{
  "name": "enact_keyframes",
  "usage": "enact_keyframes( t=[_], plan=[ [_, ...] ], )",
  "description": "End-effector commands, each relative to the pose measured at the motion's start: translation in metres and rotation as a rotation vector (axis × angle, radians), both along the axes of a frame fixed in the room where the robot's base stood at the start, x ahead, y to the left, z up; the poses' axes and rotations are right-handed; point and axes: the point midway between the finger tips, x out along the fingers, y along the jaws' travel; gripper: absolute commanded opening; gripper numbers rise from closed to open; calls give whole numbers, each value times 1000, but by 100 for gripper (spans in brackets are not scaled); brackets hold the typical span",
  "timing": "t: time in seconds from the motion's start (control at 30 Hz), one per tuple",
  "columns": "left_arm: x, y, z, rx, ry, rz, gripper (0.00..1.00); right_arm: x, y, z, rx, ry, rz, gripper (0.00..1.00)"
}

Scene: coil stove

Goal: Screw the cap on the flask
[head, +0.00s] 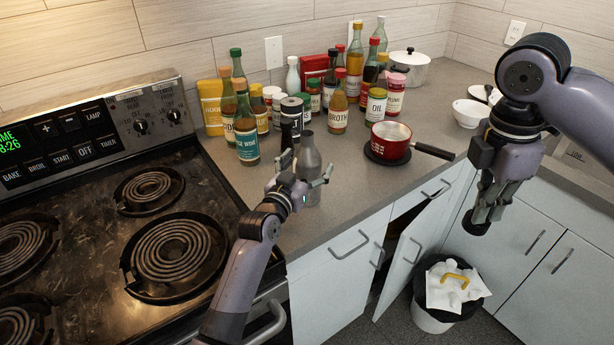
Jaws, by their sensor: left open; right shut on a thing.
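The flask (309,158) is a grey metal bottle standing upright on the counter near its front edge. Its narrow neck points up, and its lower part is partly hidden by my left gripper. My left gripper (308,170) is open in front of the flask, with its fingers spread to either side of the body; I cannot tell whether they touch it. The cap (475,227) is a dark round piece at the fingertips of my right gripper (486,208). That gripper points down, shut on the cap, to the right of the flask and in front of the cabinets.
Several bottles and jars (246,135) crowd the counter behind the flask. A red pot (390,140) sits to the right, its handle pointing right. The coil stove (155,195) is at left.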

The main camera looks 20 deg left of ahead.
Motion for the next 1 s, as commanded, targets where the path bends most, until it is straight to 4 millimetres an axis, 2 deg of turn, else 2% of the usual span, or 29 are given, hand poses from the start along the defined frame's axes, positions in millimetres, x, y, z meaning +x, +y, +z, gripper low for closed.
enact_keyframes(
  t=[0.13,1.0],
  plan=[
    [0,0,0,0,0,0,80,0,0,0,0,0,0,0],
    [0,0,0,0,0,0,22,0,0,0,0,0,0,0]
  ],
)
